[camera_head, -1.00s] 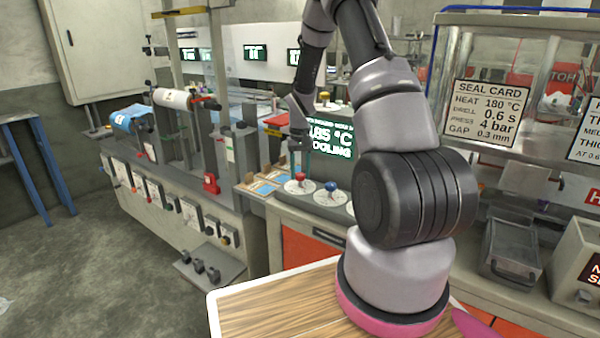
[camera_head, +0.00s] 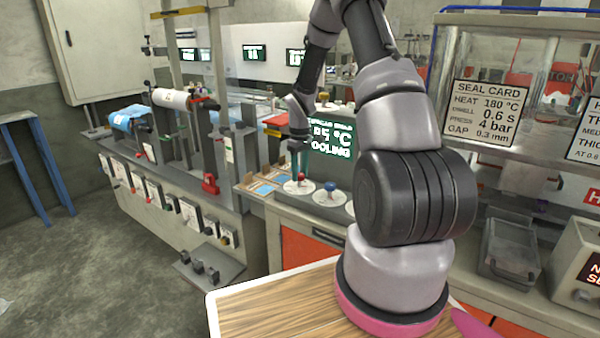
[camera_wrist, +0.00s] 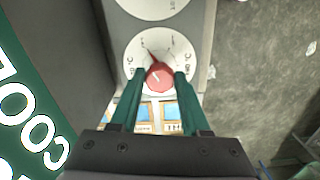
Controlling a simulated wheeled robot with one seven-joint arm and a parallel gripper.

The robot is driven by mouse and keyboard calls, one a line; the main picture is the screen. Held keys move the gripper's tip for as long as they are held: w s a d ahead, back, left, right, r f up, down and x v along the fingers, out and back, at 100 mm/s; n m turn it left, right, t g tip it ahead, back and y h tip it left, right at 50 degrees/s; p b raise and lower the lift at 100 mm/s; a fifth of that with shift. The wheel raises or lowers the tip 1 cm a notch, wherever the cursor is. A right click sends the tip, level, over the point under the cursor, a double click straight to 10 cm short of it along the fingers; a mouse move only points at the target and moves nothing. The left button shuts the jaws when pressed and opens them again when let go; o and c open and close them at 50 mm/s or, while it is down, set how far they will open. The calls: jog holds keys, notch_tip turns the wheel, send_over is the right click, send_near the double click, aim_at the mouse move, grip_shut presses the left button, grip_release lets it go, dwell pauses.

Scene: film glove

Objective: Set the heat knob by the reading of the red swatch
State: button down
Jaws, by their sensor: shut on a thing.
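The red heat knob (camera_wrist: 159,76) sits on a round white dial (camera_wrist: 140,50) in the wrist view, its pointer turned toward the upper left of the picture. My gripper (camera_wrist: 160,74) has its two green fingers on either side of the knob and is shut on it. In the head view the red knob (camera_head: 300,177) shows small below my gripper (camera_head: 299,172). The green display (camera_head: 331,139) behind it is partly covered by my arm; "COOLING" is partly readable. The swatches (camera_head: 268,186) lie left of the dials, too small to read.
A blue knob (camera_head: 331,187) on its own dial stands just right of the red one. A wooden-topped table (camera_head: 262,310) lies in front.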

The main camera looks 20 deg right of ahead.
aim_at(300, 174)
dwell(0.4)
jog(key=shift+c, duration=1.9)
grip_release()
jog(key=shift+r, duration=0.1)
notch_tip(300, 174, up, 11)
